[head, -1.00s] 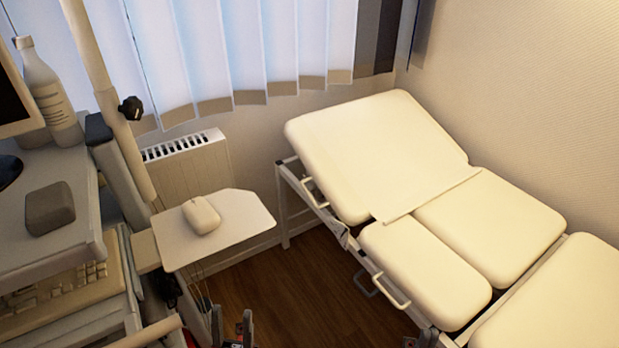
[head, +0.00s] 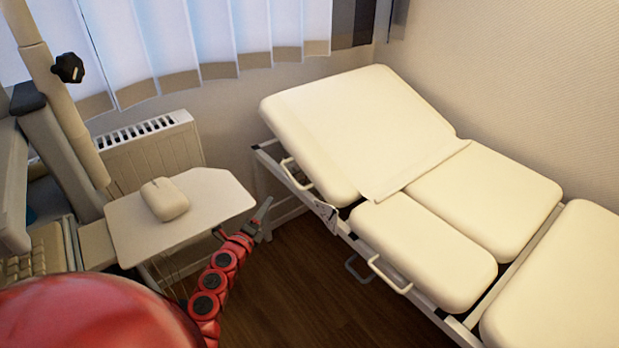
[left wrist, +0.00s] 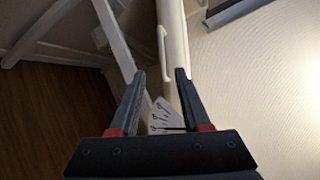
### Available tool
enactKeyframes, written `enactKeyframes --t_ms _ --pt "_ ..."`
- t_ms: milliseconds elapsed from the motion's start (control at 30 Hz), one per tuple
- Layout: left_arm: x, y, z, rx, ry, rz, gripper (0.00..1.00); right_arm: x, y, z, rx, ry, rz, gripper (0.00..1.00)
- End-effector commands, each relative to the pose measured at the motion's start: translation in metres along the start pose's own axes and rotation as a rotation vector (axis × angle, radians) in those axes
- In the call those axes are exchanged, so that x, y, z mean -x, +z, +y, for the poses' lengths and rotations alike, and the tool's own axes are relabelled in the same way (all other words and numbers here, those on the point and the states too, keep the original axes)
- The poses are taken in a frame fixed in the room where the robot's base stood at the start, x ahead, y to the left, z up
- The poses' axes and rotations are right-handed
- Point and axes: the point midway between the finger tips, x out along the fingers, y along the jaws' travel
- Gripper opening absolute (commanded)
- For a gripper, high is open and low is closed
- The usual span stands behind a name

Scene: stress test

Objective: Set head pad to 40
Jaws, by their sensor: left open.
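The cream head pad (head: 350,120) of the couch is tilted up, its far left end the highest. A pale handle (head: 293,174) sits on its near side. A small plate with dark markings (head: 327,214) hangs on the frame by the pad's lower end; it also shows in the left wrist view (left wrist: 162,116), seen between the jaws. My left gripper (head: 262,213) is left of the couch frame, open and apart from the pad. In the left wrist view its jaws (left wrist: 162,76) have nothing gripped between them. My right gripper is out of view.
A white side tray (head: 218,198) with a rounded cream object (head: 164,199) stands close left of my left arm. A radiator (head: 150,152) is behind it. Another handle (head: 388,277) sticks out from the couch side. Dark floor (head: 300,295) is open before the couch.

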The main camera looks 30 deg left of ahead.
Motion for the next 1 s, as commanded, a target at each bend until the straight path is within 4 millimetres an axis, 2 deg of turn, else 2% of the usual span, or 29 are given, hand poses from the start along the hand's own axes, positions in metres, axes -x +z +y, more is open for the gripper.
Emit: enactKeyframes --t_ms 300,700,800,1000 --pt "-0.056 -0.003 -0.003 0.009 -0.006 0.006 0.47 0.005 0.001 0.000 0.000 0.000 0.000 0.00" --pt "-0.129 -0.004 0.001 0.010 -0.004 0.004 0.47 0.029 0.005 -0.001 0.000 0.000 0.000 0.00" --pt "-0.145 -0.004 -0.002 0.008 -0.008 0.006 0.47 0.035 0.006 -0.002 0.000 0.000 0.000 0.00" --pt "-0.163 -0.004 -0.002 0.009 -0.006 0.006 0.47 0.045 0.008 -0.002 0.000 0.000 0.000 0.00"
